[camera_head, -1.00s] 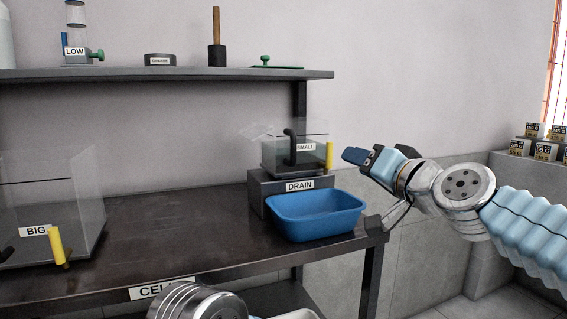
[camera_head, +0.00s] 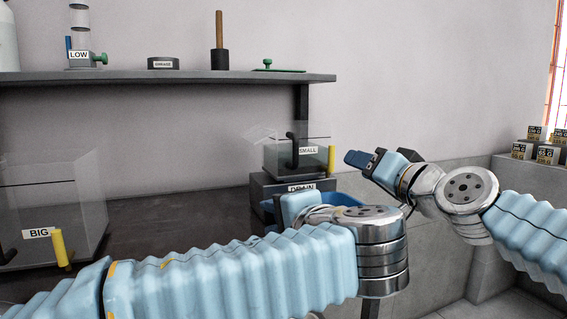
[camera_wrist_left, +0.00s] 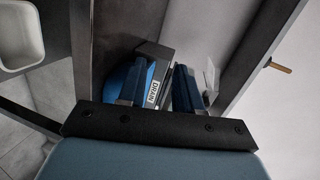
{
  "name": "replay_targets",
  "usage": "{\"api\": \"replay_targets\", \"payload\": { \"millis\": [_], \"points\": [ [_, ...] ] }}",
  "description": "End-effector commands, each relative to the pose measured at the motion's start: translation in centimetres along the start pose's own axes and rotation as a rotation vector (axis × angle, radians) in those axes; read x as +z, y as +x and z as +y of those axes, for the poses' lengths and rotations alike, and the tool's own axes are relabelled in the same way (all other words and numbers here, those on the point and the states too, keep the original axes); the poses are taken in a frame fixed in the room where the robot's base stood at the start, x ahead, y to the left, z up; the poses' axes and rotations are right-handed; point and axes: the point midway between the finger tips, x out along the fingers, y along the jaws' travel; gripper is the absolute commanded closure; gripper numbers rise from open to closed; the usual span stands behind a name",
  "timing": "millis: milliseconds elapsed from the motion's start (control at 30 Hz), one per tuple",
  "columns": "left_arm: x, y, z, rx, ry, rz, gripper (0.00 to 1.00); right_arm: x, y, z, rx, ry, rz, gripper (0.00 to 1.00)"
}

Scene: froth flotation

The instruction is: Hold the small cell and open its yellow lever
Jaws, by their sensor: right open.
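The small cell (camera_head: 283,160) is a clear box labelled SMALL on a dark stand labelled DRAIN (camera_head: 262,192). Its yellow lever (camera_head: 331,159) stands upright at the cell's right front corner.
A blue basin (camera_head: 343,199) sits in front of the stand, mostly hidden by my left arm. The big cell (camera_head: 52,200), with its own yellow lever (camera_head: 60,247), stands at the left. A shelf (camera_head: 200,76) with tools runs above the table.

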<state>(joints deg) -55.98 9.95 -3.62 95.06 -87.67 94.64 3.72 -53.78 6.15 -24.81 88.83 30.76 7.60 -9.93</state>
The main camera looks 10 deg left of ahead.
Motion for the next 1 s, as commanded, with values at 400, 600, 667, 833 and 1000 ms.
{"api": "replay_targets", "payload": {
  "millis": [400,600,667,833,1000],
  "points": [
    [-3.5,0.7,-10.1,-0.208,-0.338,0.167,0.66,0.0,0.0,0.0,0.000,0.000,0.000,0.57],
    [-3.8,3.6,-10.8,-0.210,-0.341,0.165,0.66,0.0,0.0,0.0,0.000,0.000,0.000,0.57],
    [-4.0,5.0,-11.1,-0.210,-0.341,0.164,0.66,0.0,0.0,0.0,0.000,0.000,0.000,0.57],
    [-4.5,8.7,-12.0,-0.210,-0.340,0.165,0.66,0.0,0.0,0.0,0.000,0.000,0.000,0.57],
    [-4.9,11.6,-12.6,-0.209,-0.339,0.166,0.66,0.0,0.0,0.0,0.000,0.000,0.000,0.57]
  ]
}}
